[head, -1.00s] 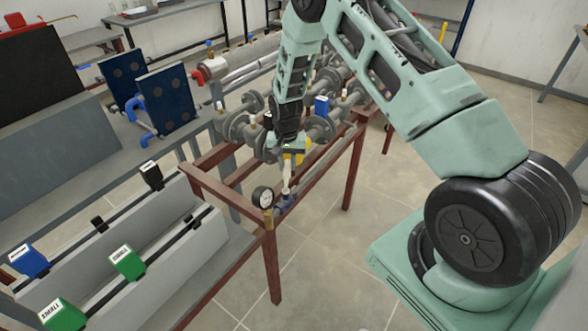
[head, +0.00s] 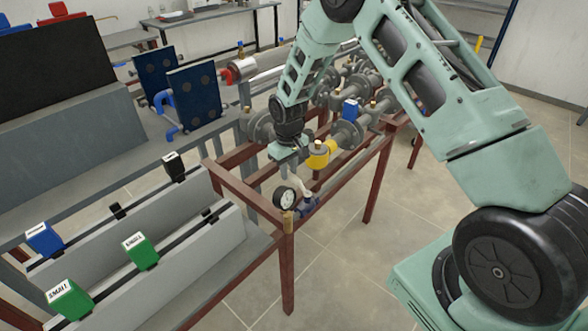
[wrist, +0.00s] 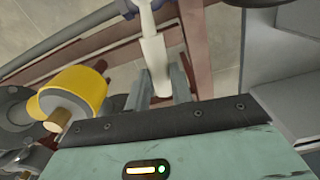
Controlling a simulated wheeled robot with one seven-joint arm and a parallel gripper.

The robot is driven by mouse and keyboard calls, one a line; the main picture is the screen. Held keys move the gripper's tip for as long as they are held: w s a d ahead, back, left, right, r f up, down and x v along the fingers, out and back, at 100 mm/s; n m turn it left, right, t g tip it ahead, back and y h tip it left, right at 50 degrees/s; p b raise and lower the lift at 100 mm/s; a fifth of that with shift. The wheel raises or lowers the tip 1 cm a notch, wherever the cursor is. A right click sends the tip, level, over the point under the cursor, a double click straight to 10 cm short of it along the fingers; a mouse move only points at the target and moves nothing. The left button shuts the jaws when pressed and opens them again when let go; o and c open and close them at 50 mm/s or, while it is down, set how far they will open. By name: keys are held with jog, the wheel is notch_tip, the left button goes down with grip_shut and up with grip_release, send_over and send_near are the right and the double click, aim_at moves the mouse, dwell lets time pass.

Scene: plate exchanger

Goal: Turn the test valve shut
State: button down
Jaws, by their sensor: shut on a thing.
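The test valve's white lever (head: 301,190) stands beside the pressure gauge (head: 285,198) at the near end of the red frame. It tilts up and left towards my gripper (head: 291,175). In the wrist view the white lever (wrist: 153,50) runs down between the two fingers of my gripper (wrist: 157,84), which is shut on it. The dark blue valve body (head: 307,207) sits at the lever's foot, partly hidden by the gauge and lever.
A yellow fitting (head: 318,154) is close to the right of my gripper; it also shows in the wrist view (wrist: 78,90). Grey flanged pipes (head: 345,135) lie behind. The red frame (head: 287,268) borders the valve. Open floor (head: 345,265) lies to the right.

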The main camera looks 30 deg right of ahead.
jog(key=shift+s+a+n, duration=0.15)
jog(key=shift+a+n, duration=0.5)
jog(key=shift+n, duration=0.15)
jog(key=c, duration=1.2)
grip_release()
jog(key=shift+r, duration=0.1)
notch_tip(320, 180, up, 17)
jog(key=b, duration=0.2)
jog(key=shift+r+b, duration=0.15)
jog(key=shift+b, duration=0.25)
